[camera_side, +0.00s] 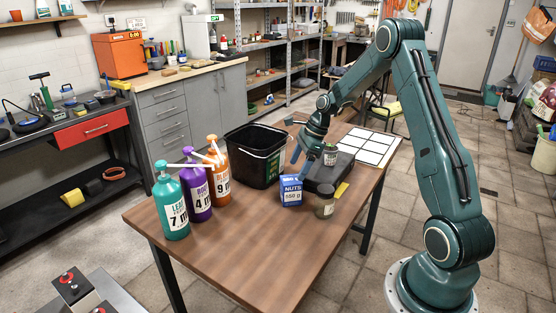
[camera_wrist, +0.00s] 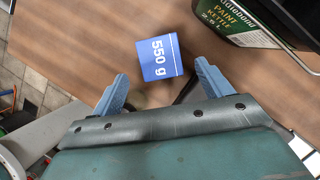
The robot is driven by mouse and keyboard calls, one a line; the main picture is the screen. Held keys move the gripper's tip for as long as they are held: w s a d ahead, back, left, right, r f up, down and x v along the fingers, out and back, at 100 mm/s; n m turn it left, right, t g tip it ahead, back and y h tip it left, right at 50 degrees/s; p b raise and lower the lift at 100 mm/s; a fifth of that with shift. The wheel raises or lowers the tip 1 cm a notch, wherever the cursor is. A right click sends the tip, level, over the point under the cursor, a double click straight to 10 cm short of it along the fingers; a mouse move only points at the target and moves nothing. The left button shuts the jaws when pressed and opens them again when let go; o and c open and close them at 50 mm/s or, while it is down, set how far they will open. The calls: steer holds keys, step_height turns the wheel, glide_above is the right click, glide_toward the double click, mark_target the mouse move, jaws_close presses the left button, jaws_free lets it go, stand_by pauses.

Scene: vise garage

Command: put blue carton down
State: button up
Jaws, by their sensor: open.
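The blue carton (camera_side: 291,190), marked NUTS 550 g, stands upright on the brown wooden table (camera_side: 235,245). It is right of the black bucket and in front of a dark case. My gripper (camera_side: 308,152) is above and a little behind the carton, pointing down. In the wrist view the carton (camera_wrist: 160,58) lies beyond the gap between the two blue-grey fingers. My gripper (camera_wrist: 160,82) is open, with nothing between its fingers. The fingers look apart from the carton.
A black bucket (camera_side: 252,163) stands close left of the carton. Pump bottles in teal (camera_side: 170,210), purple (camera_side: 197,195) and orange (camera_side: 217,178) stand further left. A jar (camera_side: 325,203) stands right; another (camera_side: 330,155) is by the dark case (camera_side: 322,180). The table's front is clear.

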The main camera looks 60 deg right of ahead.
steer(key=shift+v, duration=1.8)
steer(key=s+a+r+n+h, duration=0.1)
steer(key=s+a+r+n, duration=0.3)
steer(key=a+r+n, duration=0.35)
steer(key=s+a+r+n+h, duration=0.1)
steer(key=s+a+r+n, duration=0.3)
steer(key=a+r+n, duration=0.35)
steer(key=s+a+r+n+t, duration=0.1)
steer(key=s+a+n, duration=0.4)
steer(key=s, duration=0.3)
steer(key=s+a+r+n+t+h, duration=0.1)
steer(key=s+a+n, duration=0.3)
steer(key=s+n, duration=0.3)
steer(key=shift+s+a, duration=0.4)
steer(key=shift+s, duration=0.3)
